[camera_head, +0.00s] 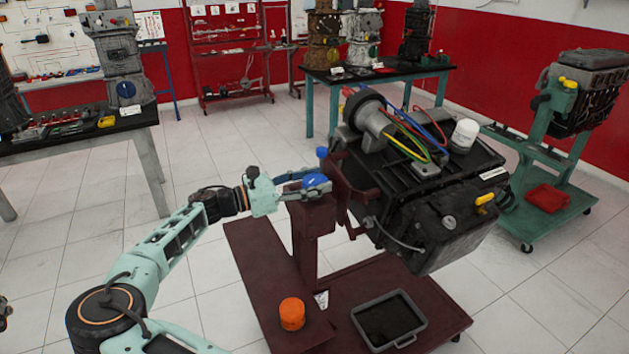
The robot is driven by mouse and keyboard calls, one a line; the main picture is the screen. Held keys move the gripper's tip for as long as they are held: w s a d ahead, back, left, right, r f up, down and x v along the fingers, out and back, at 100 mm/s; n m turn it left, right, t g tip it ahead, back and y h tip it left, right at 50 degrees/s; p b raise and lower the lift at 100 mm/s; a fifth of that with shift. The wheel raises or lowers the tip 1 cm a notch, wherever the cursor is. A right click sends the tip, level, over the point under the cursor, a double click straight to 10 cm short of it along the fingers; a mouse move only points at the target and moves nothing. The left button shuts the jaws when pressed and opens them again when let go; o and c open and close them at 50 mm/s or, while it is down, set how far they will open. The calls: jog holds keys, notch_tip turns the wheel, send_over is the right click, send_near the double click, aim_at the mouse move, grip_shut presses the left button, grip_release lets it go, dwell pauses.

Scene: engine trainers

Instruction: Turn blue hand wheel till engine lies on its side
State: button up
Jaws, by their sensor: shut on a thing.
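The blue hand wheel (316,180) sits at the top of the dark red stand's post, with a blue knob (322,152) just above it. My gripper (312,186) is at the wheel, shut on it. Its fingers cover part of the wheel, so the exact contact is hard to see. The black engine (430,205) hangs on the stand's mount to the right of the post. It is tilted, its right side lower than its left, and shows coloured hoses, a white filter and a yellow handle.
The stand's dark red base (258,262) carries an orange can (292,314) and a grey drip tray (390,320). A green engine stand (555,215) is at the right. Tables with engine parts stand behind. The tiled floor left of the stand is clear.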

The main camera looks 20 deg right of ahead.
jog(key=shift+d+m+g+y+b, duration=0.1)
jog(key=shift+m+g+y+b, duration=0.3)
jog(key=shift+m+g, duration=0.9)
jog(key=shift+d+m+g+y+b, duration=0.1)
jog(key=shift+m+g+b, duration=0.6)
jog(key=shift+g, duration=1.1)
jog(key=shift+s+f+m+g+y+b, duration=0.1)
jog(key=shift+m+g+y+b, duration=0.45)
jog(key=shift+g, duration=0.3)
jog(key=shift+f+m+g+y+b, duration=0.1)
jog(key=shift+m+g+y+b, duration=0.25)
jog(key=shift+m+g+b, duration=0.4)
jog(key=o, duration=1.2)
jog(key=shift+c, duration=0.2)
jog(key=shift+a+r, duration=0.1)
jog(key=shift+a+r+n+t+h+p, duration=0.15)
jog(key=shift+n+t+h+p, duration=0.2)
jog(key=shift+p, duration=0.2)
jog(key=shift+n+t+h+p, duration=0.75)
jog(key=shift+n+t+p, duration=0.7)
jog(key=shift+t, duration=0.6)
